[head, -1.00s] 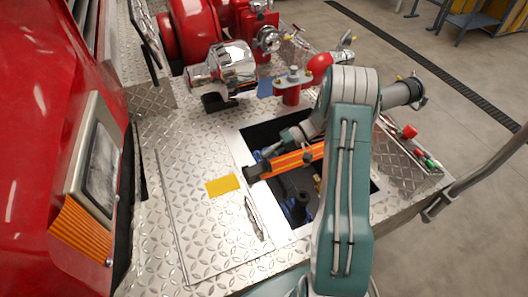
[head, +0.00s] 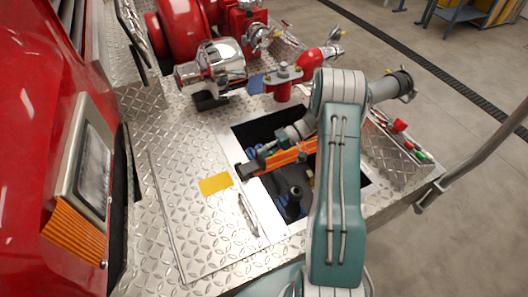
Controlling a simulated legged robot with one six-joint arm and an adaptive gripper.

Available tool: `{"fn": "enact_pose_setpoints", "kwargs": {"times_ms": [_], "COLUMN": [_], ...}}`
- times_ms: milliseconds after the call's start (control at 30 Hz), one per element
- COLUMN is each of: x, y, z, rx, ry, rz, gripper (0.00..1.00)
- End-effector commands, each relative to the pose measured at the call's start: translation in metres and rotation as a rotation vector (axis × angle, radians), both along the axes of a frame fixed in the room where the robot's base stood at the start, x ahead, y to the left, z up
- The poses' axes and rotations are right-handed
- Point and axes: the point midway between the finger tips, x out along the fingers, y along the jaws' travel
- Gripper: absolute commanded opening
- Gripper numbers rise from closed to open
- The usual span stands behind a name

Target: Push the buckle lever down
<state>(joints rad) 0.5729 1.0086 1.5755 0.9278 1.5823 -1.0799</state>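An orange strap (head: 285,158) with dark lengthwise stripes runs across a rectangular opening in the tread-plate bumper deck. A dark buckle-like block (head: 246,170) sits at its left end, by the rim of the opening. I cannot make out the lever apart from this block. My gripper (head: 259,156) is over the left part of the opening, just above the strap and close to the dark block. It is small and dark here. I cannot tell whether it touches the block or how far its fingers are apart. My arm hides the right part of the opening and the strap's right end.
A chrome and red pump fitting (head: 212,68) and a red valve (head: 284,85) stand behind the opening. A metal latch handle (head: 248,214) and a yellow label (head: 215,184) lie on the deck at left. The red truck body (head: 45,110) rises at far left.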

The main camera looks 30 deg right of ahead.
Motion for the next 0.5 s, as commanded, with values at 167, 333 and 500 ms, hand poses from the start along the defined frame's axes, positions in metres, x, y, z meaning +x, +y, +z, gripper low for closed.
{"fn": "enact_pose_setpoints", "kwargs": {"times_ms": [167,333,500], "x": [-0.0017,-0.0014,-0.0009], "y": [0.0002,0.0004,-0.0095], "z": [-0.0022,-0.0009,0.0021], "rx": [0.000,0.002,0.001], "ry": [0.005,0.003,0.002], "rz": [0.000,0.001,-0.001], "gripper": [0.52,0.52,0.52]}}
